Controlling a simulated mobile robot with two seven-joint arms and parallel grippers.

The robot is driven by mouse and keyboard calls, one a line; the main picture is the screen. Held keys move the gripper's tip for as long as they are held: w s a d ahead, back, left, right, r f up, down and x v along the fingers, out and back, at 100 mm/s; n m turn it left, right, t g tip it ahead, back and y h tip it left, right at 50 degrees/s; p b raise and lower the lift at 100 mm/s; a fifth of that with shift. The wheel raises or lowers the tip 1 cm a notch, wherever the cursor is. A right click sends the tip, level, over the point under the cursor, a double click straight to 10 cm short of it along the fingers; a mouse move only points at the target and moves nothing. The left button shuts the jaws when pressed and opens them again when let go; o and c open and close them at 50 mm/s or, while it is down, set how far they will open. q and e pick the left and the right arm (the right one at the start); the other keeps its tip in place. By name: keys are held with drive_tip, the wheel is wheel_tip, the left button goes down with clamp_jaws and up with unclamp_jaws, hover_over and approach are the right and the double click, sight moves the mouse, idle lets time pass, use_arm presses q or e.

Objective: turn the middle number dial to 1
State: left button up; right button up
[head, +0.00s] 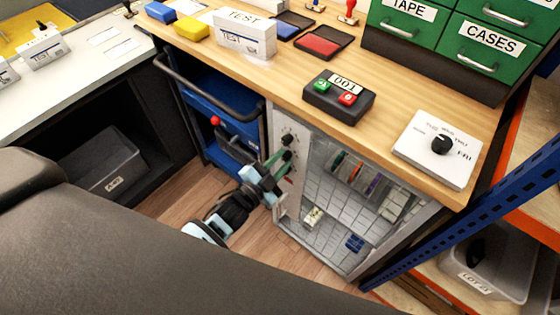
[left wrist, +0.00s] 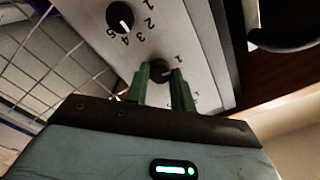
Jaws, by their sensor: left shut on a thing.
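A light grey panel (left wrist: 185,30) with black number dials is on the left side of the low cabinet; it also shows in the head view (head: 294,185). My left gripper (left wrist: 160,72) is shut on a black dial (left wrist: 159,75), its green fingers on either side. A printed 1 is just above this dial; other digits are partly hidden by the fingers. Another black dial (left wrist: 120,17), with digits up to 5, is free at upper left. In the head view my left gripper (head: 279,161) reaches the panel from the left. I cannot tell where the held dial's mark points. My right gripper is out of view.
A blue trolley (head: 215,110) stands left of the cabinet. The wooden counter (head: 400,100) above holds a button box (head: 330,105) and a white dial box (head: 420,165). A wire grid (left wrist: 45,55) is beside the panel. Wooden floor lies below.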

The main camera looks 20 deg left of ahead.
use_arm(q)
drive_tip(key=o, duration=1)
drive_tip(key=v, duration=0.7)
drive_tip(key=shift+s, duration=0.4)
drive_tip(key=shift+a, duration=0.15)
drive_tip(key=s+a+f+n+g+y+p, duration=0.1)
drive_tip(key=s+n+g+y+p, duration=0.1)
drive_tip(key=s, duration=1.2)
drive_tip(key=s+a+f+n+g+y+p, duration=0.1)
drive_tip(key=s+n+g+p, duration=0.4)
drive_tip(key=s, duration=0.9)
drive_tip(key=n+g+y, duration=0.1)
drive_tip(key=n, duration=0.2)
drive_tip(key=shift+f+n, duration=0.25)
drive_tip(key=shift+n, duration=0.05)
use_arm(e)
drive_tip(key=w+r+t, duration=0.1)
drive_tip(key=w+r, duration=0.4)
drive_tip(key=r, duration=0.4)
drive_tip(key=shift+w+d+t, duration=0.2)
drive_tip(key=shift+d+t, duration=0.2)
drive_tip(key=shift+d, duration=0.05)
